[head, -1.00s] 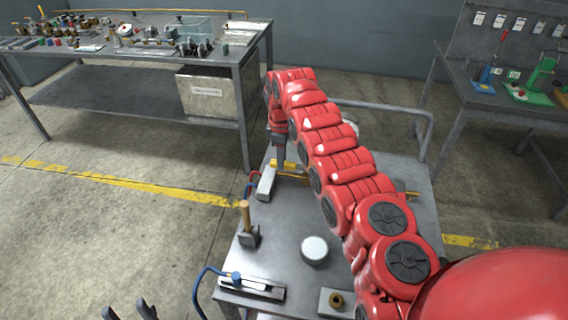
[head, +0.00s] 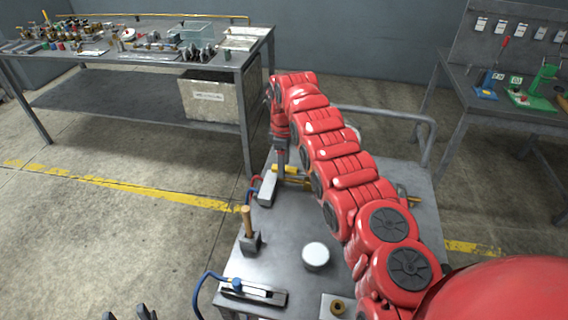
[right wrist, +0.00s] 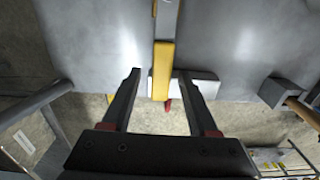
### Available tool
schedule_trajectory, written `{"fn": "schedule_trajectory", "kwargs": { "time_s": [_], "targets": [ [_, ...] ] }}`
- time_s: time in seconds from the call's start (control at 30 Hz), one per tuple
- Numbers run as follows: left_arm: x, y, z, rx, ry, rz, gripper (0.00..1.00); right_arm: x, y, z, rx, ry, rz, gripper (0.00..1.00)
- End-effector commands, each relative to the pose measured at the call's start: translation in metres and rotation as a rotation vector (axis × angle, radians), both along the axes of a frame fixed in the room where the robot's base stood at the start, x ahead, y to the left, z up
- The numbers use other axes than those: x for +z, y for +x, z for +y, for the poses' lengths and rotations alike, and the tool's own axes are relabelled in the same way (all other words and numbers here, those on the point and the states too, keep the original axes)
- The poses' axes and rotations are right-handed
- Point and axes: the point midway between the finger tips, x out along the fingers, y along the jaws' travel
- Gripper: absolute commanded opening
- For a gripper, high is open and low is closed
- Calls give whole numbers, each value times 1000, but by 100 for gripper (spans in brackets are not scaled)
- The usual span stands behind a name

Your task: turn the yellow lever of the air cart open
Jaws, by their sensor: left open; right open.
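The air cart (head: 283,228) stands in front of me with a grey metal top. Its yellow lever (head: 285,169) is near the far left part of the top, by a brass pipe and a pale block (head: 267,190). My right gripper (head: 281,172) points down at the lever, its tips partly hidden in the head view. In the right wrist view the yellow lever (right wrist: 162,72) lies lengthwise between the open fingers (right wrist: 159,74), with a gap on both sides. My left gripper (head: 130,314) is open and empty at the bottom left edge, away from the cart.
On the cart are a wooden-handled tool in a dark block (head: 249,240), a round white-topped piece (head: 316,255) and a blue-hosed fitting (head: 252,292). A rail (head: 385,112) borders the far side. Workbenches stand behind left (head: 150,58) and right (head: 520,112).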

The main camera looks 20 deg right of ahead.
Motion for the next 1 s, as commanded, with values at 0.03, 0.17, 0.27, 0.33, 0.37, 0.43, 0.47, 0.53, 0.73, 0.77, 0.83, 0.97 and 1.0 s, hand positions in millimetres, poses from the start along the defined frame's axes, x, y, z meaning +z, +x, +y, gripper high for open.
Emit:
{"fn": "schedule_trajectory", "kwargs": {
  "time_s": [0.03, 0.17, 0.27, 0.33, 0.37, 0.43, 0.47, 0.53, 0.73, 0.77, 0.83, 0.97, 1.0],
  "targets": [
    [-1, 0, 0, 0, 0, 0, 50, 3, 1, 0, 0, 0, -2, 60],
    [-4, 0, 0, 0, 0, 0, 50, 21, 1, 1, 2, -1, -2, 60],
    [-3, 0, 0, 0, 0, 0, 50, 47, 1, 2, 3, -2, -5, 60],
    [7, 0, 0, 0, 0, 0, 50, 72, 1, 3, 3, 0, -5, 60],
    [20, 0, 0, 0, 0, 1, 50, 85, 1, 3, 3, 1, -3, 60],
    [37, 0, 0, 0, 0, -1, 50, 104, 0, 2, 0, 1, -2, 60],
    [43, 0, 0, 0, 0, -1, 50, 110, 0, 0, -1, 0, 0, 60],
    [57, 0, 0, 0, 0, 0, 50, 123, 0, 0, -1, 1, 1, 60],
    [90, 0, 0, 0, 0, 0, 50, 157, 0, 0, -1, 0, 0, 60],
    [94, 0, 0, 0, 0, 0, 50, 161, -1, 0, -1, 1, 1, 60],
    [100, 0, 0, 0, 0, 0, 50, 167, 0, -1, -1, 0, 0, 60],
    [106, 0, 0, 0, 0, 0, 50, 172, 0, -1, -1, -1, -1, 60],
    [107, 0, 0, 0, 0, 0, 50, 173, 0, 0, -1, 0, 0, 60]
  ]
}}
